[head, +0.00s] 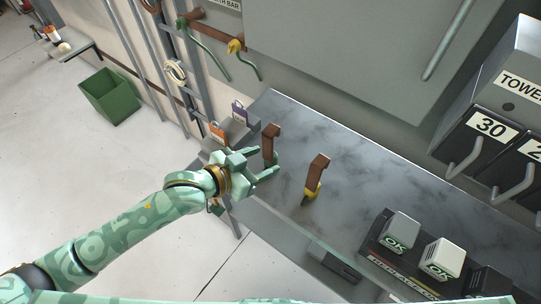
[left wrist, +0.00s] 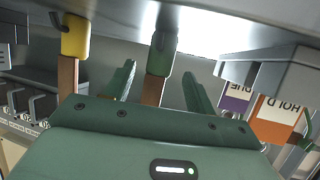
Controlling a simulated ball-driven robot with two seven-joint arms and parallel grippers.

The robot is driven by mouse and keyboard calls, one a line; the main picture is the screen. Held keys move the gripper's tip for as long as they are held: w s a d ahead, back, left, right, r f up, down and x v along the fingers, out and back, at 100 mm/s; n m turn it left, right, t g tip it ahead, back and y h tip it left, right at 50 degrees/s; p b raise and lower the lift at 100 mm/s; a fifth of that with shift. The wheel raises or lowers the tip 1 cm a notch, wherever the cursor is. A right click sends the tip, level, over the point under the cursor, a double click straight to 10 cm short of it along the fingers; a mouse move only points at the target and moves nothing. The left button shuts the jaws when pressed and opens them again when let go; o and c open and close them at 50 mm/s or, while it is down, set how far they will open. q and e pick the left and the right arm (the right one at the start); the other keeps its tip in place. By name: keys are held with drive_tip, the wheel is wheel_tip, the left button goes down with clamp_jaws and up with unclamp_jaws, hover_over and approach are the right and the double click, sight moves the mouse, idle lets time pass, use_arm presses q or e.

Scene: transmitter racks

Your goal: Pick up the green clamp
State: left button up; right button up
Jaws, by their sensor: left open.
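The green clamp stands on the grey shelf top; its brown bar (head: 270,143) shows in the head view, while its lower part is mostly hidden by my left gripper (head: 268,164). In the left wrist view, the green clamp (left wrist: 161,55) has a green block with a brown bar below it in the picture, lined up between the fingertips of my left gripper (left wrist: 158,82). The gripper is open, with a finger on either side; I cannot tell whether they touch the clamp. My right gripper is not in view.
A second clamp with a yellow block (head: 312,190) stands close by on the shelf top (head: 365,165). Orange (head: 217,131) and purple (head: 239,112) tags are beside the shelf's left end. OK boxes (head: 401,232) stand in front right. A green bin (head: 110,97) is on the floor.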

sight(275, 157)
use_arm(q)
drive_tip(key=b+x, duration=0.1)
drive_tip(key=x, duration=0.1)
drive_tip(key=b+x, duration=0.1)
drive_tip(key=x, duration=0.2)
drive_tip(key=shift+s+a+f, duration=0.1)
drive_tip(key=shift+s+f, duration=0.05)
drive_tip(key=shift+f, duration=0.2)
drive_tip(key=shift+d+b, duration=0.2)
drive_tip(key=shift+b, duration=0.15)
drive_tip(key=shift+r, duration=0.1)
drive_tip(key=shift+c, duration=0.5)
clamp_jaws()
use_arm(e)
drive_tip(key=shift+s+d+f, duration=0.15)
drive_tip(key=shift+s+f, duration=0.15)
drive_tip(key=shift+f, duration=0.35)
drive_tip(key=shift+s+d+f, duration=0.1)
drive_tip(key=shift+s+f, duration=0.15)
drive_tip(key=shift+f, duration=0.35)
